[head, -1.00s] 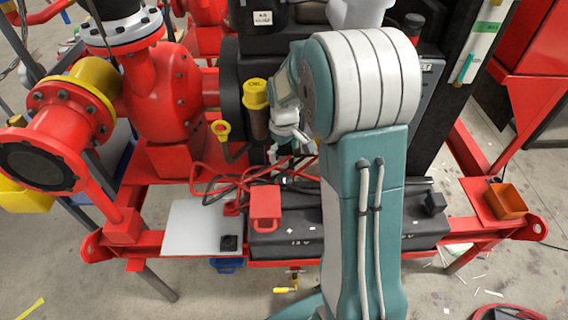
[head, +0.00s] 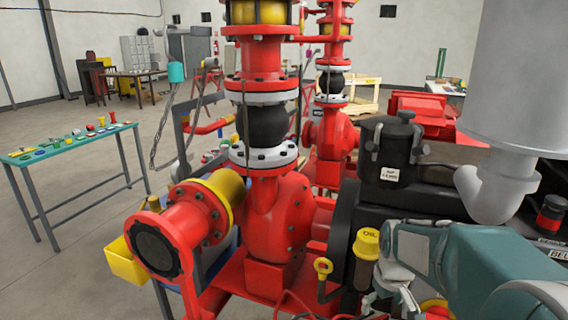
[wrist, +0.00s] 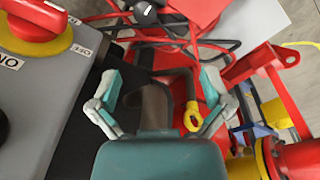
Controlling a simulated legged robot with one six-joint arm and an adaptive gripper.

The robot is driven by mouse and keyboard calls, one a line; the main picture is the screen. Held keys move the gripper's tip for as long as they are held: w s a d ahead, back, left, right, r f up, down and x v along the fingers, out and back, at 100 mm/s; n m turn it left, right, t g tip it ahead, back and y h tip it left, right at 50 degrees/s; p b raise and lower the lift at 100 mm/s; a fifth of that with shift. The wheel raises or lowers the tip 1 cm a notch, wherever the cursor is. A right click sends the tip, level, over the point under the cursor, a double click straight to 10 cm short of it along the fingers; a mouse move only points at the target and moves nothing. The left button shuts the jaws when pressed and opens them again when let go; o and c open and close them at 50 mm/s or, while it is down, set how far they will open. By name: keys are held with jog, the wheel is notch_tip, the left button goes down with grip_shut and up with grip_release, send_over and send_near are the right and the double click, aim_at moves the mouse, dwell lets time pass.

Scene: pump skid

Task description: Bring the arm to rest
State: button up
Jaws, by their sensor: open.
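My gripper (head: 392,280) is at the lower right of the head view, beside the yellow oil cap (head: 367,243) and to its right. My teal arm comes in from the right edge. In the wrist view my gripper (wrist: 160,92) has its two fingers spread wide, with nothing held between them. A dark brown tube (wrist: 156,104) and a yellow dipstick ring (wrist: 193,117) show between and beyond the fingers. I cannot tell from the wrist view how far they are from the fingers. The fingertips are partly cut off or hidden in the head view.
A red pump (head: 278,215) with a yellow-collared flange stands left of my gripper. A black canister (head: 390,150) and grey exhaust pipe (head: 490,190) rise behind my arm. Red and black cables (wrist: 190,40) and a grey panel with a red knob (wrist: 35,20) show in the wrist view.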

jog(key=s+a+r+m+t, duration=0.1)
jog(key=s+a+r+t, duration=0.1)
jog(key=s, duration=0.7)
jog(key=s+a+r+m+t, duration=0.2)
jog(key=s+a+r, duration=0.2)
jog(key=s+r, duration=0.3)
jog(key=shift+s+a+r, duration=0.15)
jog(key=shift+s+a, duration=0.1)
jog(key=shift+s, duration=0.95)
